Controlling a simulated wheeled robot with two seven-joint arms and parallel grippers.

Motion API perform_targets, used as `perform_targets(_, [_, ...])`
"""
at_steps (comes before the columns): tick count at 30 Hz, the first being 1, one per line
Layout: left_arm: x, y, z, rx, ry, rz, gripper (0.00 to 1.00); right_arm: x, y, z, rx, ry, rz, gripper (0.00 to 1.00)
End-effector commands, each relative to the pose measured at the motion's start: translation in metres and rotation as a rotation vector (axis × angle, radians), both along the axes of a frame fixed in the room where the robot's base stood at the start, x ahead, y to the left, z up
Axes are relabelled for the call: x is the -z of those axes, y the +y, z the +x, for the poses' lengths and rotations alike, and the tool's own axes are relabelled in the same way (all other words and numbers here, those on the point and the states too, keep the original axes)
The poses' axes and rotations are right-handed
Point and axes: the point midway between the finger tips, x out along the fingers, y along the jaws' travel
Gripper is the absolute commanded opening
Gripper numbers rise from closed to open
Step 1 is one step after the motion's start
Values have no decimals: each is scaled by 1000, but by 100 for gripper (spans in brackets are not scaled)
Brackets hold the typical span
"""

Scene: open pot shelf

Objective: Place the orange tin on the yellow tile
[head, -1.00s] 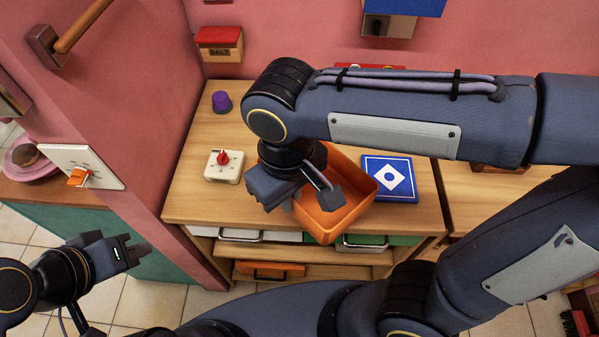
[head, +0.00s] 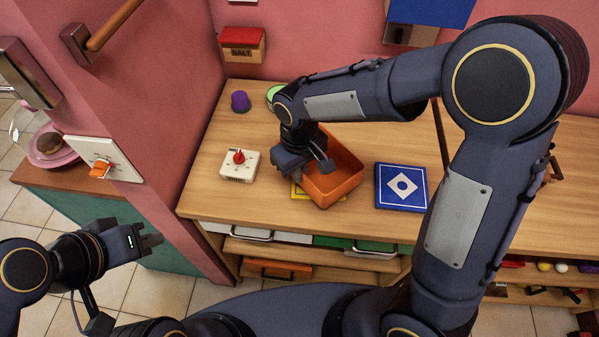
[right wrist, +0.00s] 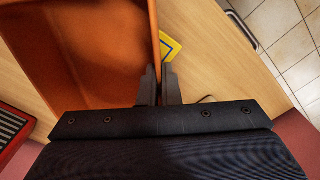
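The orange tin (head: 338,182) is an open rectangular box on the wooden worktop's left part, turned at an angle. My right gripper (head: 304,170) is at its left side. In the right wrist view the fingers (right wrist: 159,88) are closed on either side of the tin's wall (right wrist: 90,50). The yellow tile (head: 298,191) shows only as a strip at the tin's front left; the tin hides the rest. A corner of the tile (right wrist: 170,46) shows in the right wrist view. Whether the tin touches it I cannot tell. My left gripper (head: 148,236) is open and empty at the lower left.
A blue tile (head: 402,205) with a white diamond lies right of the tin. A white timer (head: 239,173) with a red knob stands left. A purple cup (head: 240,101) and a green round thing (head: 273,94) are behind. The worktop (head: 480,200) is clear at right.

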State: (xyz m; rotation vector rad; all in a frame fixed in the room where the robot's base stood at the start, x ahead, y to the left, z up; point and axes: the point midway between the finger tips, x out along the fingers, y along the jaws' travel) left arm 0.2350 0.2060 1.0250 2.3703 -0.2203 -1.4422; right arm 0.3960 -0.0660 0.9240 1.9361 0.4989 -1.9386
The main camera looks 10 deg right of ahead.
Motion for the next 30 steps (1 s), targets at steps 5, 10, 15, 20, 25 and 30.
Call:
perform_targets(5, [0, 0, 0, 0, 0, 0, 0, 12, 0, 0, 0, -1, 0, 0])
perform_targets(10, [0, 0, 0, 0, 0, 0, 0, 12, 0, 0, 0, -2, 1, 0])
perform_targets(15, [5, 0, 0, 0, 0, 0, 0, 17, 0, 0, 0, -2, 1, 0])
perform_targets(20, [3, 0, 0, 0, 0, 0, 0, 15, 0, 0, 0, -1, 0, 23])
perform_targets(25, [3, 0, 0, 0, 0, 0, 0, 15, 0, 0, 0, -1, 0, 25])
perform_targets(30, [0, 0, 0, 0, 0, 0, 0, 12, 0, 0, 0, -1, 0, 25])
